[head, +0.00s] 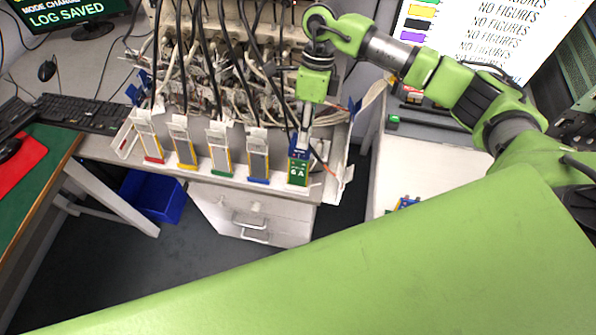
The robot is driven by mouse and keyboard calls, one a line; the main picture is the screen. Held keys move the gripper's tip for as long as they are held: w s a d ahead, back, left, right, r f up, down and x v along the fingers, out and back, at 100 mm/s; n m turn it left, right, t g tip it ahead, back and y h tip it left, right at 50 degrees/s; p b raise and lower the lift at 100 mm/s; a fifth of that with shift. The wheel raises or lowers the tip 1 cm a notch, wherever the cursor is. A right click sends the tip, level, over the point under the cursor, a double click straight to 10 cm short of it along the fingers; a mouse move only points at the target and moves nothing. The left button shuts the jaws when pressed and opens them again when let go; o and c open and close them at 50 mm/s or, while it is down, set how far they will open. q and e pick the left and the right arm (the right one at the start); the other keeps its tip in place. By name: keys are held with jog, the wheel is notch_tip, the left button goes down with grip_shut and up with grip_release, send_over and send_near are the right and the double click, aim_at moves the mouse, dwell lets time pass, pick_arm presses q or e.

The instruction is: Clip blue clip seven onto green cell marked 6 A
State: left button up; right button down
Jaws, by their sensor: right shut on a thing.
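The green cell marked 6 A (299,173) stands upright at the right end of a row of cells on the rack's front edge. My right gripper (301,146) points down at the top of this cell. It is shut on a blue clip (294,151), which shows dark blue at the cell's upper edge. The clip's number cannot be read, and I cannot tell whether its jaws grip the cell. My left gripper is out of view.
Several grey cells stand left of it, including one with a blue base (258,165) close by. Cables and wiring (235,75) crowd behind the row. Other blue clips (135,93) sit at the rack's sides. A white side table (400,170) stands right.

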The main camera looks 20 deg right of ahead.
jog(key=shift+s+f, duration=0.1)
jog(key=shift+f, duration=0.3)
jog(key=c, duration=1.5)
grip_release()
jog(key=shift+r, duration=0.1)
jog(key=shift+s+a+r+p+v, duration=0.25)
jog(key=shift+p+v, duration=0.45)
jog(key=shift+v, duration=1.05)
jog(key=shift+s+a+p+v, duration=0.3)
jog(key=shift+p+v, duration=0.4)
jog(key=shift+v, duration=1.05)
jog(key=shift+s+a+r+p+v, duration=0.25)
jog(key=shift+p+v, duration=0.45)
jog(key=shift+v, duration=1.05)
jog(key=shift+f, duration=0.1)
